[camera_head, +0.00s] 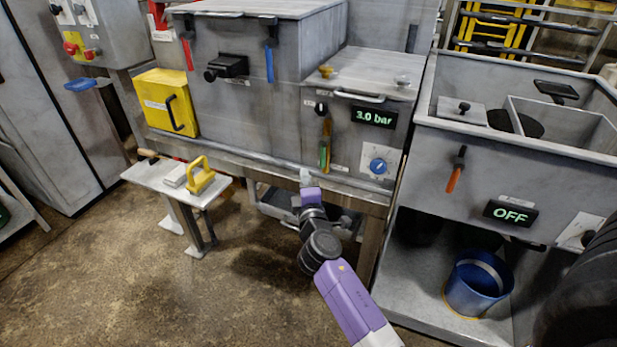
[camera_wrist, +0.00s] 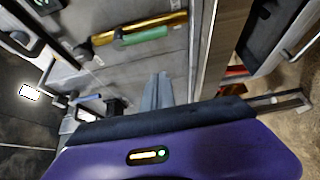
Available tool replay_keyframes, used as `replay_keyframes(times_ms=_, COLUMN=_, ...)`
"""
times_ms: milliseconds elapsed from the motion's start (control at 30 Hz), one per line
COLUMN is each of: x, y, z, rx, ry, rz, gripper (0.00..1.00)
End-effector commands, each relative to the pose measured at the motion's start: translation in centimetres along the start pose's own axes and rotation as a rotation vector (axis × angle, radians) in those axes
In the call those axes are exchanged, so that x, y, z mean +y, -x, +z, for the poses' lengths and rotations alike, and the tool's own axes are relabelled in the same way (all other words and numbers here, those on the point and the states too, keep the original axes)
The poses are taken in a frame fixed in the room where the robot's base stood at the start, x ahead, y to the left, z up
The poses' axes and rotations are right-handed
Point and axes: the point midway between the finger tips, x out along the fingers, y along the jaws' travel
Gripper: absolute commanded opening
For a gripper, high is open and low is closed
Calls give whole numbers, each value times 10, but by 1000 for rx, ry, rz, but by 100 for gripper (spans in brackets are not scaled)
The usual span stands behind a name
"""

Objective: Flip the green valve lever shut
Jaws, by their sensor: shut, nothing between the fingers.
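The green valve lever (camera_head: 323,153) hangs on the front of the middle machine, below a brass part (camera_head: 327,127). In the wrist view the green lever (camera_wrist: 140,37) lies alongside the brass pipe (camera_wrist: 165,22), roughly parallel to it. My gripper (camera_head: 306,177) is below and slightly left of the lever in the head view. In the wrist view its fingers (camera_wrist: 157,90) are together, empty, and point toward the grey panel. They look apart from the lever.
A lit display (camera_head: 374,117) reads 3.0 bar, above a blue knob (camera_head: 378,166). A metal rail (camera_head: 270,164) runs along the machine front near my gripper. A small table (camera_head: 150,176) with a yellow-handled tool (camera_head: 200,176) stands at left. Open floor lies in front.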

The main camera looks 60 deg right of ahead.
Motion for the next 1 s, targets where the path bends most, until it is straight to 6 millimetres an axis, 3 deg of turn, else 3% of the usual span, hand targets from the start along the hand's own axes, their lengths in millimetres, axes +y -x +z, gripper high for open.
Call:
replay_keyframes(times_ms=400, x=1, y=-75, z=1, rx=-2, ry=-1, rz=1, gripper=0)
replay_keyframes(times_ms=700, x=1, y=-63, z=32, rx=-1, ry=-1, rz=-1, gripper=0)
replay_keyframes(times_ms=1000, x=0, y=-60, z=38, rx=0, ry=-1, rz=0, gripper=0)
